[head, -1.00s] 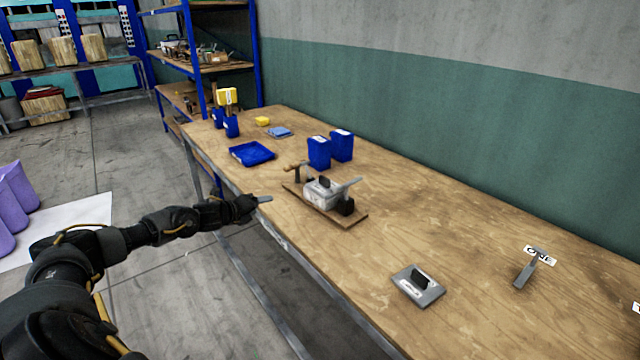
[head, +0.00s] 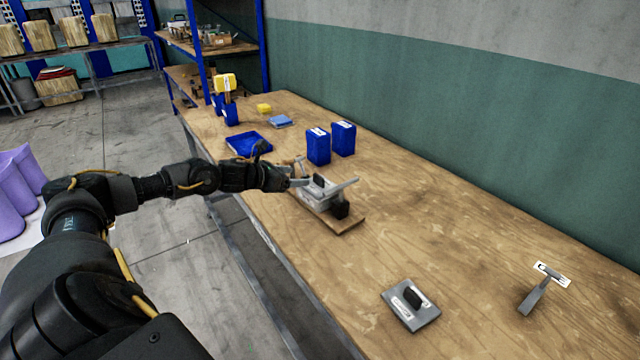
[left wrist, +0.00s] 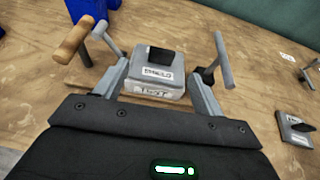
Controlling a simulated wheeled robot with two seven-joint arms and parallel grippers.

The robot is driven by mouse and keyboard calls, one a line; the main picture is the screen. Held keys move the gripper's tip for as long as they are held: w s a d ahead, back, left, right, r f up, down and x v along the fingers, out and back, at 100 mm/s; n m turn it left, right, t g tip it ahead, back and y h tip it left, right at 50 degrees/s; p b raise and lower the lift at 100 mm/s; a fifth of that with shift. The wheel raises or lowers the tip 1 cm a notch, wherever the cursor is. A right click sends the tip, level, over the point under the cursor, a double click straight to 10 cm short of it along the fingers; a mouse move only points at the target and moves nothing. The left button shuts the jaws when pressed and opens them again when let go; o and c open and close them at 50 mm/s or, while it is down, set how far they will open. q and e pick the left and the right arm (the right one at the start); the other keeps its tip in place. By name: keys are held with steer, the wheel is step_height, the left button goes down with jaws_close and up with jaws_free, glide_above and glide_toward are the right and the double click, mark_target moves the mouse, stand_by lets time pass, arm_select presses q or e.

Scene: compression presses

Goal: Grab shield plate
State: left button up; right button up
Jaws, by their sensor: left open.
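A grey plate with a black handle and a white label (left wrist: 158,73), which seems to read SHIELD, sits on a pale block (left wrist: 155,92) in the press. The press (head: 322,197) stands on a wooden board (head: 346,226) at the table's near edge. My left gripper (head: 298,182) is open at the press. In the left wrist view its fingers (left wrist: 160,78) lie on either side of the plate, and nothing is gripped. In the head view the gripper partly hides the press's left end. My right gripper is not in view.
A second grey plate with black handle (head: 425,316) lies to the right, near a grey bracket (head: 535,296). Blue blocks (head: 318,147) stand behind the press. The table's middle right is clear.

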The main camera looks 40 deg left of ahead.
mark_target(319, 176)
arm_select(q)
steer(key=p+x, duration=0.1)
steer(key=x, duration=0.1)
steer(key=p+x, duration=0.1)
steer(key=x, duration=0.5)
steer(key=shift+d+p, duration=0.35)
steer(key=shift+p, duration=0.05)
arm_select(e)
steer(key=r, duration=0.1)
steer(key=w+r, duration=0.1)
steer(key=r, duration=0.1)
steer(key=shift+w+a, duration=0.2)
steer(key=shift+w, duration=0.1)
arm_select(q)
steer(key=shift+c, duration=0.4)
steer(key=c, duration=1.2)
